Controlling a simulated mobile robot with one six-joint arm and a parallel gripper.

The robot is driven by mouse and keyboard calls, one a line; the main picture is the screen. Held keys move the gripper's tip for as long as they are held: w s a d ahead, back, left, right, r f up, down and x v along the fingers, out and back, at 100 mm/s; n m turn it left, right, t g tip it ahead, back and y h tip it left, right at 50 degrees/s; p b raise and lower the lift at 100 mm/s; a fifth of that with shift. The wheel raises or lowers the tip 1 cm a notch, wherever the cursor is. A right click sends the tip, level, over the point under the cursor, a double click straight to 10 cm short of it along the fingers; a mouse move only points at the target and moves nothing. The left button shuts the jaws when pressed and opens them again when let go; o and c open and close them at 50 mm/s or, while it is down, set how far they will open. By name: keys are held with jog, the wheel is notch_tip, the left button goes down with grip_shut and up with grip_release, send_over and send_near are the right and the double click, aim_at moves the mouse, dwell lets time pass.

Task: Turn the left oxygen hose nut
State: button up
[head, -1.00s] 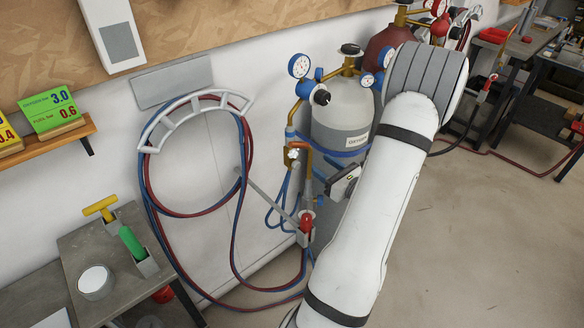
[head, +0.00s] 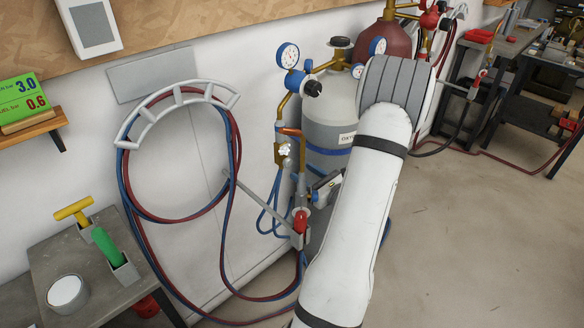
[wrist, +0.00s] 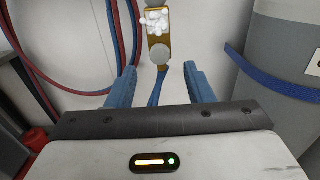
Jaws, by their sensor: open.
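A brass fitting (head: 282,153) hangs on the left oxygen line below the regulator, with a blue hose under it. In the wrist view the fitting (wrist: 158,28) carries a clump of white foam-like blobs (wrist: 155,20) and a round grey part (wrist: 159,54). The blue oxygen hose (wrist: 160,88) leaves its lower end. I cannot clearly tell the nut's outline. My gripper (wrist: 161,80) is open and empty, its blue fingers spread left and right of the hose below the fitting, without visible contact. In the head view my gripper (head: 322,188) is right of and below the fitting, partly hidden by my arm.
The grey oxygen cylinder (head: 325,120) stands close on the right. A red-handled torch (head: 300,222) sits in a holder below. Coiled red and blue hoses hang from a wall rack (head: 178,100) on the left. A grey bench (head: 90,270) is at lower left; open floor lies right.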

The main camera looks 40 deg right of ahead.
aim_at(289, 163)
jog(key=w, duration=0.5)
jog(key=shift+w+a, duration=0.15)
jog(key=shift+a, duration=0.05)
jog(key=c, duration=1)
